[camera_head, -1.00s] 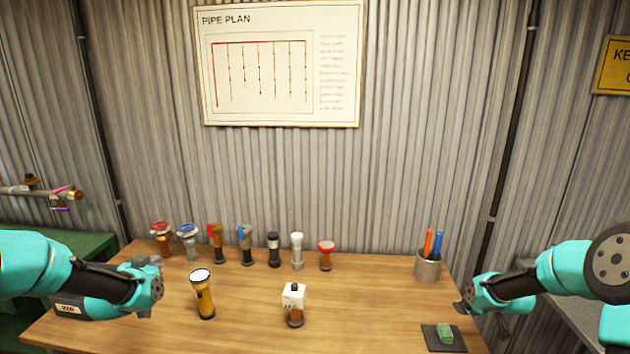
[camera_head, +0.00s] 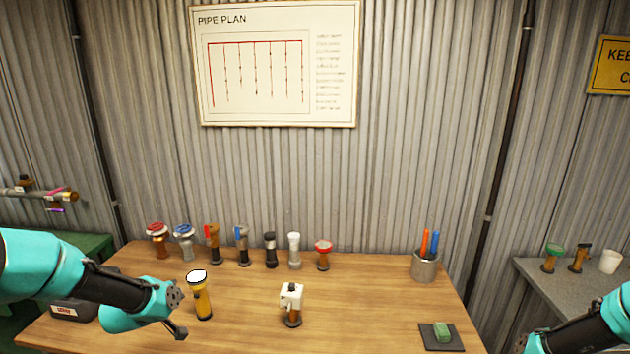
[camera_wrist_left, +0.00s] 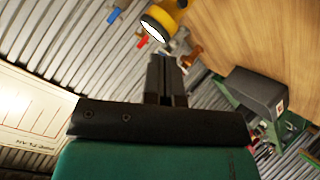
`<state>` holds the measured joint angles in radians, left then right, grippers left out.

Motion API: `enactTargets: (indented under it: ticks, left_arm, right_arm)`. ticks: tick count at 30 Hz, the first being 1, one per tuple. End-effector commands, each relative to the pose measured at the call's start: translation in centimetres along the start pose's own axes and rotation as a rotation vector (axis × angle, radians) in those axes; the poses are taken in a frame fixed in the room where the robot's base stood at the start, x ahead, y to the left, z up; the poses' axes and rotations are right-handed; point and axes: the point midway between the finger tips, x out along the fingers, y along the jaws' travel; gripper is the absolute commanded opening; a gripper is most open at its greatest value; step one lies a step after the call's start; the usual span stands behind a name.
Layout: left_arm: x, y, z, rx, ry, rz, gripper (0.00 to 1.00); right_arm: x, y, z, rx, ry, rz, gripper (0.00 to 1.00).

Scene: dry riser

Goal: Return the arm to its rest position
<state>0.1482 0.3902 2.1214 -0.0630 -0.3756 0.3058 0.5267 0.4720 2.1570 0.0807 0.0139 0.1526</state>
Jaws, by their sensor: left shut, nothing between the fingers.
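My left arm comes in from the left in the head view, with its gripper (camera_head: 178,330) above the table's front left part. That gripper is shut and empty, and its closed fingers also show in the left wrist view (camera_wrist_left: 166,75). A yellow flashlight (camera_head: 201,298) stands upright just right of the left gripper; in the left wrist view the flashlight (camera_wrist_left: 160,22) shows at the top. My right arm is at the lower right of the head view; its gripper (camera_head: 524,343) is at the bottom edge, cut off, and I cannot tell its jaw state.
A row of several valves (camera_head: 242,245) stands along the back of the wooden table (camera_head: 370,300). A white-topped valve (camera_head: 292,303) stands mid-table. A pen cup (camera_head: 425,266) and a green block on a dark pad (camera_head: 428,340) are at right. A dark box (camera_head: 75,308) sits left.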

Motion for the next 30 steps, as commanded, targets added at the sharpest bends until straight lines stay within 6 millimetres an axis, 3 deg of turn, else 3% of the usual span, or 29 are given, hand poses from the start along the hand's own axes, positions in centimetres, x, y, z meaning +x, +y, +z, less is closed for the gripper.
enactTargets:
  ticks: [4, 9, 14, 18, 21, 24, 30]
  left_arm:
    - [1.9, -0.9, 7.8, 0.001, -0.145, -0.027, 0.00]
    - [2.5, -2.1, 17.8, 0.010, -0.336, -0.066, 0.00]
    - [1.2, -3.6, 27.1, 0.026, -0.525, -0.111, 0.00]
    - [-1.3, -5.8, 34.7, 0.061, -0.698, -0.154, 0.00]
    - [-3.0, -8.0, 38.5, 0.116, -0.806, -0.164, 0.00]
    - [-4.1, -9.9, 40.8, 0.176, -0.880, -0.152, 0.00]
    - [-4.8, -11.0, 42.0, 0.223, -0.925, -0.133, 0.00]
  right_arm:
    - [3.1, -1.3, 4.9, -0.083, -0.088, 0.001, 0.83]
    - [6.2, -2.5, 11.6, -0.198, -0.199, 0.001, 0.83]
    - [8.1, -3.1, 18.2, -0.315, -0.307, -0.001, 0.83]
    - [9.2, -3.6, 24.2, -0.430, -0.396, -0.009, 0.83]
    - [9.8, -4.6, 27.5, -0.511, -0.429, -0.026, 0.83]
    - [10.3, -5.7, 29.5, -0.568, -0.435, -0.045, 0.83]
    - [10.6, -6.5, 30.5, -0.601, -0.432, -0.061, 0.83]
